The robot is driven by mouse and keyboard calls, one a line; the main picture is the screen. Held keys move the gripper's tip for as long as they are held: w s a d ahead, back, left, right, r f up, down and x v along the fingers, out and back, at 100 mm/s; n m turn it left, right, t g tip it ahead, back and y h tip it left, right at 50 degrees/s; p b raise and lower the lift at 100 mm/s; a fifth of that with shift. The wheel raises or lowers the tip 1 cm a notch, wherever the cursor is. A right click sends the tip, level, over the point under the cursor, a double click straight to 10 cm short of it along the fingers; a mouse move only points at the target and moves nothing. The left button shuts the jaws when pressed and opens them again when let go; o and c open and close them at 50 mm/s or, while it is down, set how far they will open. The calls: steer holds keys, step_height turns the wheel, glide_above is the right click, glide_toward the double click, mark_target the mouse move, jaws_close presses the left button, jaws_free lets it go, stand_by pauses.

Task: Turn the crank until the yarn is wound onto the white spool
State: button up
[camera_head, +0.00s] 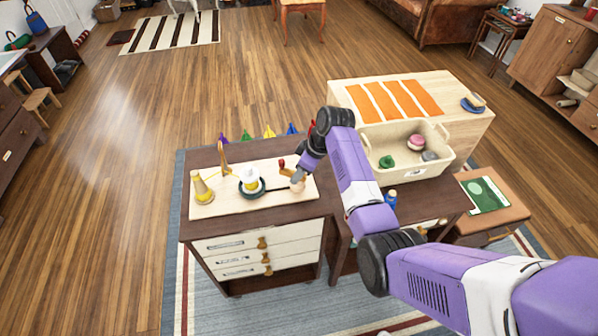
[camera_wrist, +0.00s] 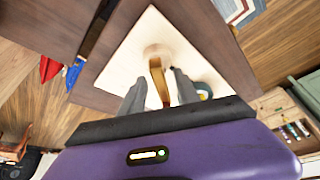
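A light wooden board (camera_head: 225,201) lies on the brown cabinet. It carries a yellow yarn cone (camera_head: 203,190) at the left and a wooden upright (camera_head: 225,160) behind. A white spool with yellow on it (camera_head: 250,177) stands on a dark round base (camera_head: 251,190) in the middle. A red knob (camera_head: 282,163) shows at the right, near my gripper (camera_head: 297,179). In the wrist view my gripper (camera_wrist: 160,76) is open, its fingers on both sides of a tan wooden piece (camera_wrist: 157,80), with gaps visible. I cannot tell whether this piece is the crank. The spool is largely hidden there.
A cream bin (camera_head: 440,160) with several items stands right of the arm, by a wooden chest (camera_head: 470,120). Small coloured pointed items (camera_head: 269,132) line up behind the board. A blue bottle (camera_head: 390,197) is close to my arm. The board's front left is clear.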

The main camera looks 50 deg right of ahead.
steer(key=shift+c, duration=0.5)
jaws_close()
steer(key=shift+m+p, duration=0.3)
steer(key=shift+p, duration=0.1)
